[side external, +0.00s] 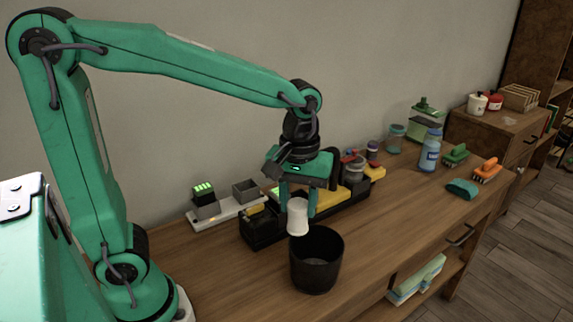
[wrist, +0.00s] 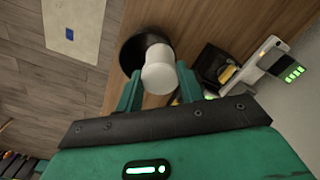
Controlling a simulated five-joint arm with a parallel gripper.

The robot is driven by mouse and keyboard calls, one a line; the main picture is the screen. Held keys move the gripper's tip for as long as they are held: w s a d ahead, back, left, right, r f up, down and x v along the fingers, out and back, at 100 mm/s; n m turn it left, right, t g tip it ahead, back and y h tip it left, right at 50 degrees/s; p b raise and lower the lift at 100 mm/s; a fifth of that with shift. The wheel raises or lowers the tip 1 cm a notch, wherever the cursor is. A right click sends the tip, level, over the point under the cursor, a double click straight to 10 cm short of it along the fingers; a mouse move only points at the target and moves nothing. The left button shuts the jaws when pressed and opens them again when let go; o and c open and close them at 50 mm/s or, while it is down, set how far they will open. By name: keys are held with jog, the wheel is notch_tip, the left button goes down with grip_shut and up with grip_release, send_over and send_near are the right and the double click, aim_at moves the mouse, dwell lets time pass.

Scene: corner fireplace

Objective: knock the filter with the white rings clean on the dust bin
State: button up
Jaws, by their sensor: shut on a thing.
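My gripper (side external: 297,208) is shut on a white cylindrical filter (side external: 297,218) and holds it between its green fingers, just above and behind the rim of the black dust bin (side external: 316,272). In the wrist view the filter (wrist: 158,70) sits between the fingertips (wrist: 158,84), with the bin (wrist: 131,55) partly hidden behind it. The bin stands upright on the wooden bench and its mouth faces up. I cannot make out separate rings on the filter. Whether the filter touches the bin's rim is not clear.
Jars, a blue bottle (side external: 429,152) and brushes (side external: 486,170) stand farther right. The bench (side external: 390,215) is clear right of the bin.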

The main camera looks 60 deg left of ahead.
jog(key=shift+r, duration=1.3)
